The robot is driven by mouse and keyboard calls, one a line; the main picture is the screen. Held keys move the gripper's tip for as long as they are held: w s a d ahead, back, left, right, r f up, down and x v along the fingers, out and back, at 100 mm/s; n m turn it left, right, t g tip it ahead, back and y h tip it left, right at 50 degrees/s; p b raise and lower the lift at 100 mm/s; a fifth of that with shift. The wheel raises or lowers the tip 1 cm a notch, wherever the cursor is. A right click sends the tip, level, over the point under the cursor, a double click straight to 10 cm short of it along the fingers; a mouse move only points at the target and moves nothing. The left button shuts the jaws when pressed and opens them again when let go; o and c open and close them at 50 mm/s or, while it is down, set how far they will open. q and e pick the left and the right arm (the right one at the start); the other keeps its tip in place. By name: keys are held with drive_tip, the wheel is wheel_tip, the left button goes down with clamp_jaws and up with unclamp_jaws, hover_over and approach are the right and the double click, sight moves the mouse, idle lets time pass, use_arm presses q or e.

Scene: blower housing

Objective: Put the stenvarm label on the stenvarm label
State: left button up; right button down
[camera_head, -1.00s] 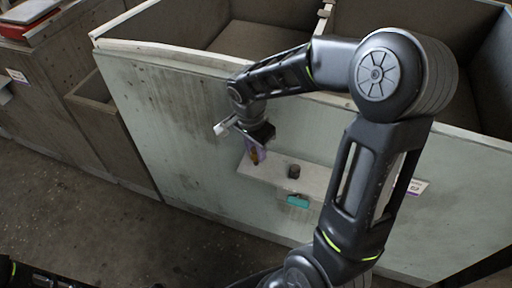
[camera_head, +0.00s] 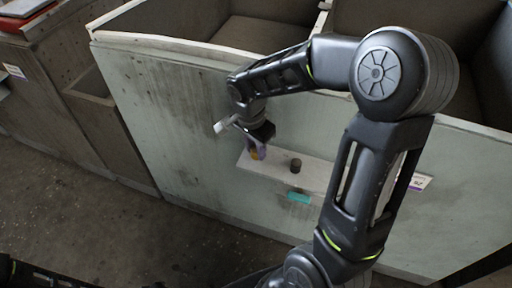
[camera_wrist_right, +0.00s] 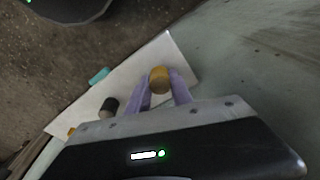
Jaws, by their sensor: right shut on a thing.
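My right gripper (camera_head: 257,145) hangs over the left end of a narrow white ledge on the pale green panel. Its purple fingers are shut on a yellow-orange cylinder (camera_wrist_right: 160,79), which also shows below the gripper in the head view (camera_head: 254,154). I cannot tell whether the cylinder touches the ledge. A white label with a purple strip (camera_head: 419,182) is on the panel right of my arm, partly hidden; its print is too small to read surely. I cannot tell which thing is the stenvarm label. My left gripper is out of view.
A dark cylinder (camera_head: 295,165) stands on the white ledge (camera_head: 318,172), right of the gripper. A teal piece (camera_head: 299,197) is at the ledge's front. Another small yellow thing (camera_wrist_right: 72,132) shows in the wrist view. Open bins lie behind the panel; a cabinet (camera_head: 50,75) stands left.

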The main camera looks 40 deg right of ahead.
drive_tip(key=shift+f+b, duration=0.4)
drive_tip(key=c, duration=1.1)
unclamp_jaws()
drive_tip(key=shift+o, duration=0.2)
drive_tip(key=r, duration=0.5)
drive_tip(key=a+r, duration=0.1)
drive_tip(key=r, duration=0.1)
drive_tip(key=shift+s+r, duration=0.1)
drive_tip(key=shift+r, duration=0.3)
